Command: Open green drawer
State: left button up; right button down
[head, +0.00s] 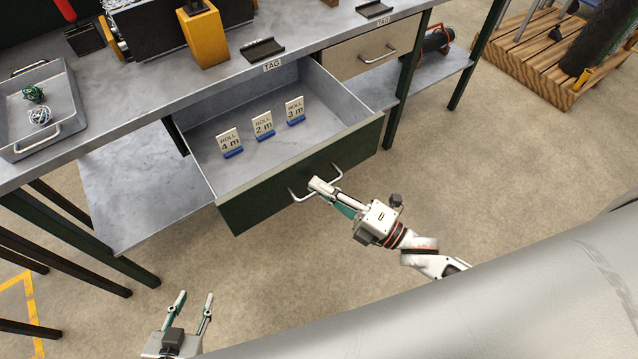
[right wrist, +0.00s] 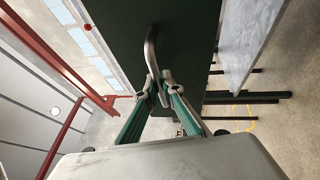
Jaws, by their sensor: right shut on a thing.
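The green drawer (head: 260,198) is pulled well out from under the grey workbench, its inside visible. Three standing tags marked ROLL 4 m (head: 230,143), ROLL 2 m (head: 263,126) and ROLL 3 m (head: 295,110) are in it. My right gripper (head: 318,187) is shut on the drawer's metal handle (head: 299,199). In the right wrist view the fingers (right wrist: 159,88) close around the handle (right wrist: 151,50) in front of the dark green drawer front (right wrist: 185,40). My left gripper (head: 192,300) is open and empty, low at the bottom left, apart from the drawer.
A beige drawer (head: 345,62) is closed right of the green one. A grey tray (head: 48,80) with wire balls stands on the bench (head: 130,95). A lower shelf (head: 115,190) and dark legs lie below. A wooden pallet (head: 530,55) is at the top right. Floor in front is clear.

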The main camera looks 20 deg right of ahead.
jog(key=c, duration=2.2)
grip_release()
jog(key=shift+o, duration=0.2)
jog(key=v, duration=1.2)
